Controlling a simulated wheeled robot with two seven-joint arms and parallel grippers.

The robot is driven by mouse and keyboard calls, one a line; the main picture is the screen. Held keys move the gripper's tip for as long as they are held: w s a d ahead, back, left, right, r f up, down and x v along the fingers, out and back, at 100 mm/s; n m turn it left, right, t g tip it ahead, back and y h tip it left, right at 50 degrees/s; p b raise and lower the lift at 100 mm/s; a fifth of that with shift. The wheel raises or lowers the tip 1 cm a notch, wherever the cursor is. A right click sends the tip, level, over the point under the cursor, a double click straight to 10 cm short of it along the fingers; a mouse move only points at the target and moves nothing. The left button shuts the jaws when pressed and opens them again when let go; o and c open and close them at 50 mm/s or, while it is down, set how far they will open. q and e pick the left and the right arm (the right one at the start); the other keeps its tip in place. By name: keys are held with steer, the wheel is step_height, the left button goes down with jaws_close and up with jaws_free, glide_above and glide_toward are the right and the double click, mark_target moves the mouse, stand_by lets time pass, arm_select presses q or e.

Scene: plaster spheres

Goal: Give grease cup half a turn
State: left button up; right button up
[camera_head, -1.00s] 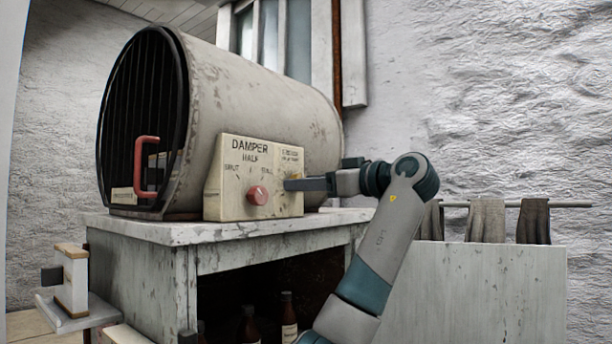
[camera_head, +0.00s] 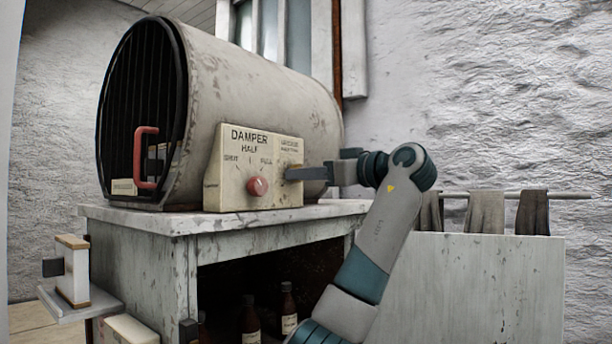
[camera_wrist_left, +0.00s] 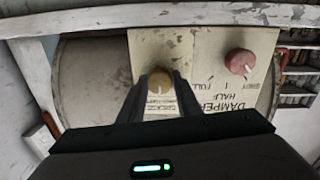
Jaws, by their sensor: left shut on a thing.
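The grease cup is a small yellowish-brass round knob (camera_wrist_left: 160,82) on the cream damper panel (camera_head: 231,196), with a short pale mark on its face in the left wrist view. My left gripper (camera_head: 288,174) comes to the panel from the right and is shut on the cup; in the left wrist view its dark fingers (camera_wrist_left: 160,88) lie on either side of it. In the head view the fingers mostly hide the cup. My right gripper is in neither view.
A red damper knob (camera_head: 257,186) sits beside the cup on the same panel. The panel stands against a large drum (camera_head: 255,85) with a barred front and red handle (camera_head: 139,160), on a worn bench (camera_head: 140,216). Bottles (camera_head: 288,308) stand underneath. Cloths hang on a rail (camera_head: 570,196) at right.

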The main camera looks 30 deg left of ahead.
arm_select(q)
steer(key=shift+w+m+g+b, duration=0.1)
steer(key=shift+m+g+b, duration=0.3)
steer(key=shift+m+b, duration=5.6)
steer(key=shift+w+m+g+b, duration=0.1)
steer(key=shift+m+g+b, duration=0.3)
steer(key=shift+m, duration=11.1)
steer(key=o, duration=1.1)
steer(key=shift+c, duration=0.2)
